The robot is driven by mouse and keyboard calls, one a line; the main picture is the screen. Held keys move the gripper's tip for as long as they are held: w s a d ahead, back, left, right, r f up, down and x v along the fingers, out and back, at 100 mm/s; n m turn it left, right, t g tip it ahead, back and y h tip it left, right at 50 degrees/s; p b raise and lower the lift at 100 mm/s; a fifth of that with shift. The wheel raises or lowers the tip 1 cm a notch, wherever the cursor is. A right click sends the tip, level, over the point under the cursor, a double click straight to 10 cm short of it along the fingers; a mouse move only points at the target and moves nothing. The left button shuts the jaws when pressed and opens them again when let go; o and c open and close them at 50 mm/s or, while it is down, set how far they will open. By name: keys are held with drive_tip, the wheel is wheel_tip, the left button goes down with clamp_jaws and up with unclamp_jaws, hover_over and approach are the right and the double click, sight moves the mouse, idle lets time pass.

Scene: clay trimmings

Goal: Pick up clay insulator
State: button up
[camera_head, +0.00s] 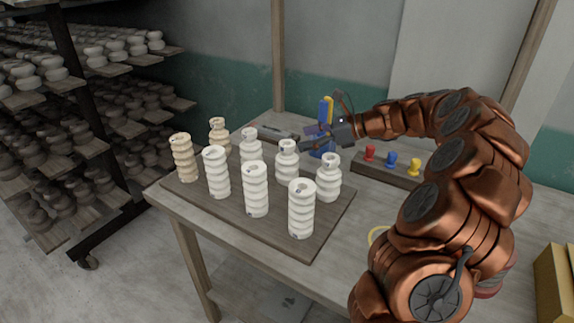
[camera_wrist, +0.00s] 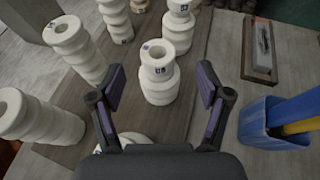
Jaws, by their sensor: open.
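Several ribbed clay insulators stand upright on a dark board (camera_head: 300,251) on the table. Most are white, such as the front one (camera_head: 300,212); those at the left end, such as the far-left insulator (camera_head: 184,160), are more tan. My gripper (camera_head: 304,147) is above the back row, near a white insulator (camera_head: 287,162). In the wrist view my gripper (camera_wrist: 160,92) is open, and a white insulator (camera_wrist: 158,72) with a small dark mark stands beyond and between its fingertips. The fingers appear apart from it. Part of another insulator shows low between the fingers, mostly hidden by the gripper body.
Neighbouring insulators stand close by, including one at left (camera_wrist: 70,42). A blue holder (camera_wrist: 262,126) with blue and yellow tools is at right, near a flat grey-topped block (camera_wrist: 262,48). A rack (camera_head: 374,170) holds red, blue and yellow pieces. Shelves stand left.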

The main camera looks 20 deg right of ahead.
sight(293, 143)
drive_tip(key=x, duration=0.4)
drive_tip(key=p+x, duration=0.1)
drive_tip(key=x, duration=0.1)
drive_tip(key=shift+a+f, duration=0.15)
drive_tip(key=shift+f, duration=0.2)
clamp_jaws()
idle(0.4)
